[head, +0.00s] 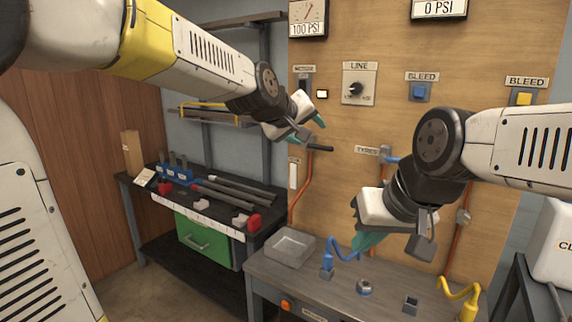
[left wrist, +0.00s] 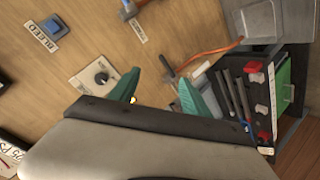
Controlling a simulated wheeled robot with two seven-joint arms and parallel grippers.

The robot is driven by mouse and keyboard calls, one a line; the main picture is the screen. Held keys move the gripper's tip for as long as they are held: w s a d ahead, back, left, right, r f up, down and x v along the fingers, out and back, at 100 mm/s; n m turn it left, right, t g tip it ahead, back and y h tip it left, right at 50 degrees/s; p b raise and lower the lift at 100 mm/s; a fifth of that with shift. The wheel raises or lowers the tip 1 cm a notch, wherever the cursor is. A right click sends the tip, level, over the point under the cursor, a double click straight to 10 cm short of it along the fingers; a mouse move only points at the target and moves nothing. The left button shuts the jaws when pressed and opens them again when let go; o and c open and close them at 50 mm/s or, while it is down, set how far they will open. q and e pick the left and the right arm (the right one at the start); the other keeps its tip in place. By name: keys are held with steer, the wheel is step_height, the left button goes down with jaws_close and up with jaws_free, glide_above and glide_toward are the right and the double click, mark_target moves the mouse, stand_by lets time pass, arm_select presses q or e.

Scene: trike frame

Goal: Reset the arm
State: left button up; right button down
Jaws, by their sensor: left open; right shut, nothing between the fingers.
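My left gripper (head: 308,130) is in front of the wooden panel, near a dark handle (head: 320,148) at the top of an orange pipe. In the left wrist view its two teal fingers (left wrist: 160,94) stand apart with nothing held between them. Whether a finger touches the handle, I cannot tell. My right gripper (head: 366,241) points down and to the left, above the grey bench in front of the panel. Its teal fingers are together and empty. Its wrist hides part of the panel and pipes.
The wooden panel (head: 335,190) carries a LINE knob (head: 355,88), a blue BLEED button (head: 418,92) and a yellow one (head: 524,98). A dark tool table (head: 140,185) stands left.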

arm_select(q)
steer(key=s+a+f+m+g+y, duration=0.1)
steer(key=s+a+f+g+y, duration=0.1)
steer(key=s+a+f, duration=0.5)
steer(key=s+a+f+m+g+y, duration=0.2)
steer(key=s+a+f, duration=0.5)
steer(key=s+a, duration=0.6)
steer(key=s, duration=0.4)
steer(key=shift+s+a+g, duration=0.2)
steer(key=shift+s+g, duration=0.1)
steer(key=shift+g, duration=0.1)
